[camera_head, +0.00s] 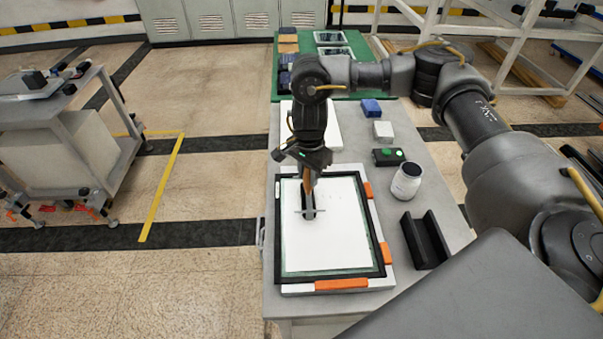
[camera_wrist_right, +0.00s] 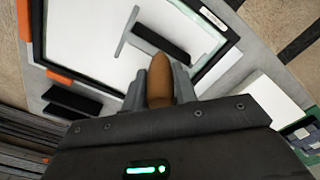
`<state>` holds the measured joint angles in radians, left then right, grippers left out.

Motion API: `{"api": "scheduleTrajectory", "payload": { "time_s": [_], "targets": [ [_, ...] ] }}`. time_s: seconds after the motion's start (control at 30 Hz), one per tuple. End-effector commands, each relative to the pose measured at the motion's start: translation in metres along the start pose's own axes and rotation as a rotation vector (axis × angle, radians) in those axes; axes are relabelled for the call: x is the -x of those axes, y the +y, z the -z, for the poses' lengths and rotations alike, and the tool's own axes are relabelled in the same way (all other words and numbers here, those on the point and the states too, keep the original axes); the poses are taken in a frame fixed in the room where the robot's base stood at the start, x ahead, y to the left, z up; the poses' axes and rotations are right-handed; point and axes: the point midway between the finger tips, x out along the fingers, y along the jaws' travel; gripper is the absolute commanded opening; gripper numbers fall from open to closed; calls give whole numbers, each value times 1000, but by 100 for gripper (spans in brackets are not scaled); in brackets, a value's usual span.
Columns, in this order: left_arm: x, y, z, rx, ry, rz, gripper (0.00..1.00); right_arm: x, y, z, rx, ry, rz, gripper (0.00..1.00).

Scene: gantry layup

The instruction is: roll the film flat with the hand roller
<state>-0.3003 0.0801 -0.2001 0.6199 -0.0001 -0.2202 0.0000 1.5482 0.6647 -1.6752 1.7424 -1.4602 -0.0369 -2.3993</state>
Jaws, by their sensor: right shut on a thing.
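The white film (camera_head: 330,240) lies in a black frame (camera_head: 381,262) with a thin green border, on a white board with orange pieces at its edge. It also shows in the wrist view (camera_wrist_right: 90,40). The hand roller (camera_head: 308,206) has a black roll, a thin metal bar and a brown handle (camera_wrist_right: 160,80). My right gripper (camera_head: 309,186) points down and is shut on the brown handle. The roll is over the upper left part of the film; I cannot tell whether it touches. My left gripper is not in view.
A black channel-shaped holder (camera_head: 425,241) stands empty right of the frame. Behind it are a white jar (camera_head: 406,181), a black box with a green button (camera_head: 388,156), a white block (camera_head: 383,131) and a blue block (camera_head: 371,108). A cart (camera_head: 65,120) stands apart at left.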

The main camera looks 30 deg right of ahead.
Motion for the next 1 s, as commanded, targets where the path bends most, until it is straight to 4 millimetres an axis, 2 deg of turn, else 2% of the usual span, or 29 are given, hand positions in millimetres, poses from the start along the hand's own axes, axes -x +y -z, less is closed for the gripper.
{"api": "scheduleTrajectory", "payload": {
  "time_s": [0.27, 0.57, 1.0],
  "targets": [
    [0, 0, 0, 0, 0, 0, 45, 0, 3, 3, 0, -1, 0, 7],
    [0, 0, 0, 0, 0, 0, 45, -2, 18, 18, -1, -1, -1, 7],
    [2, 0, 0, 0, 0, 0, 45, -2, 29, 27, 0, -1, -4, 7]
  ]
}}
